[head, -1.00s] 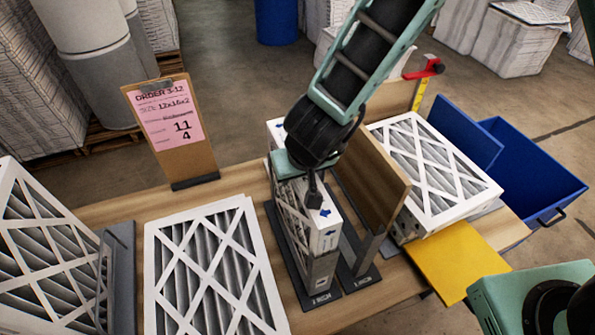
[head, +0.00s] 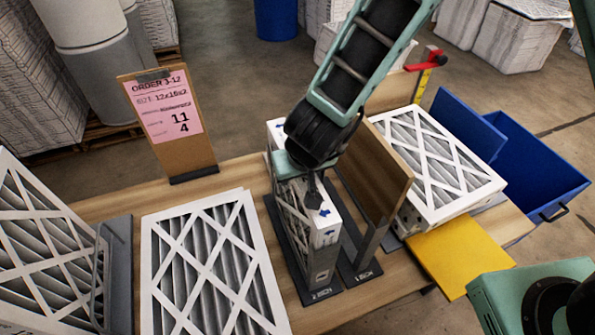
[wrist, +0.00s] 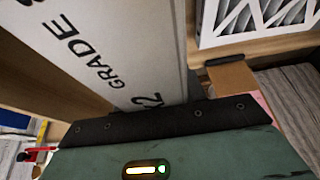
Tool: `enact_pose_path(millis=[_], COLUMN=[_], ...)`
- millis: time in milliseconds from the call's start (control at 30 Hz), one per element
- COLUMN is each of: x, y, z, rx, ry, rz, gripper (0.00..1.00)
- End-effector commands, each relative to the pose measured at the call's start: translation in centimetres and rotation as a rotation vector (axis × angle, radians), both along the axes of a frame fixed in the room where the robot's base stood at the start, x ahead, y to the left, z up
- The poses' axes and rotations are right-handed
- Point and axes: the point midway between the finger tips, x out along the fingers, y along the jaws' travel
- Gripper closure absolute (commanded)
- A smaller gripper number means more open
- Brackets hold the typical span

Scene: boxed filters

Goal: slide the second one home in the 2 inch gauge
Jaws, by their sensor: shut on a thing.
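A white-framed pleated filter (head: 325,228) with blue arrows on its narrow edge stands upright in the slot of the gauge marked 2 INCH (head: 322,293). My gripper (head: 313,198) is over its top edge, shut on it; the arm hides part of the filter and the fingertips show only partly. In the wrist view the filter's white printed edge (wrist: 115,50) reads "GRADE" and runs up to my dark gripper plate. How deep the filter sits cannot be told. The gauge marked 1 INCH (head: 366,275) stands empty just to the right.
A wooden divider (head: 385,185) rises right of the gauges, with stacked filters (head: 440,165) beyond. A flat filter (head: 210,265) and a grey stand with a leaning filter (head: 40,240) are left. An order clipboard (head: 168,120), yellow pad (head: 448,255) and blue bin (head: 540,165) stand around.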

Motion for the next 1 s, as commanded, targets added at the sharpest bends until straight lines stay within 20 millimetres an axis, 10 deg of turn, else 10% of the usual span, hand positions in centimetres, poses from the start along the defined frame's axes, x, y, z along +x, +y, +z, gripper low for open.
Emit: enact_pose_path(millis=[1000], x=[0.00], y=[0.00], z=[-1.16], rx=[0.000], ry=[0.000], rz=[0.000], gripper=[0.98])
